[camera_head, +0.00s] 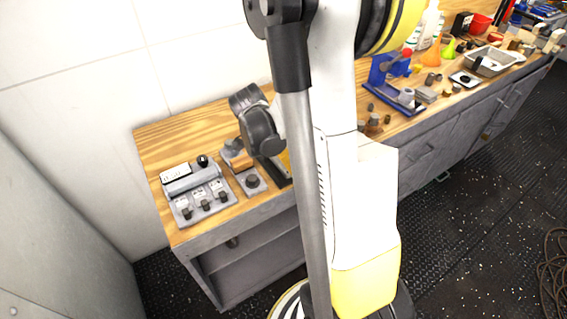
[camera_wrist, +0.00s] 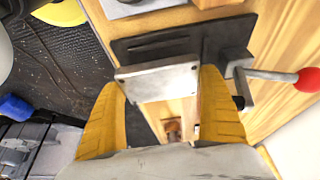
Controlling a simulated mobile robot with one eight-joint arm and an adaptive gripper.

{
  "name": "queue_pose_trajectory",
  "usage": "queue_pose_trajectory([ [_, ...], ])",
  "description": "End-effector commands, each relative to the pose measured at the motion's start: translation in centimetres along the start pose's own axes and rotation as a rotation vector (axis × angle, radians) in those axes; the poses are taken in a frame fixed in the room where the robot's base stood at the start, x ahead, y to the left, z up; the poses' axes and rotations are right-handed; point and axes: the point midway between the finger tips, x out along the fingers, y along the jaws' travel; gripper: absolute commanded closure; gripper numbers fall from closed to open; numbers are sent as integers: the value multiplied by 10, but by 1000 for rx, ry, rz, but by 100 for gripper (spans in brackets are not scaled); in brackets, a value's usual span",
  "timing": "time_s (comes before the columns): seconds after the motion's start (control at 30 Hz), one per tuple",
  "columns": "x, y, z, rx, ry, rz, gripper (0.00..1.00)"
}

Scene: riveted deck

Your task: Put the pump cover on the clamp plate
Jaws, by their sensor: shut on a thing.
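The pump cover (camera_wrist: 158,82) appears to be the light grey rectangular piece with small corner holes in the wrist view. My gripper (camera_wrist: 165,100) is shut on it, with one yellow finger at each end. A dark flat plate (camera_wrist: 135,48), which looks like the clamp plate, lies just beyond the cover on the wooden bench. I cannot tell whether cover and plate touch. A metal lever with a red ball knob (camera_wrist: 309,79) stands beside it at the right.
The wooden bench (camera_head: 180,135) has a grey switch box (camera_head: 197,190) at its left end and a small block with a round knob (camera_head: 251,183) beside my gripper. A blue vise (camera_head: 390,95), small parts and a metal tray (camera_head: 490,62) stand farther right.

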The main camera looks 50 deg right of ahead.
Motion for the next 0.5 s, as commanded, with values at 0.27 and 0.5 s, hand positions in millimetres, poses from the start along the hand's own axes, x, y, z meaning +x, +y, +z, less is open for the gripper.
queue_pose_trajectory([
  [0.27,14,-8,6,0,0,0,52],
  [0.5,17,-8,7,0,0,0,5],
])
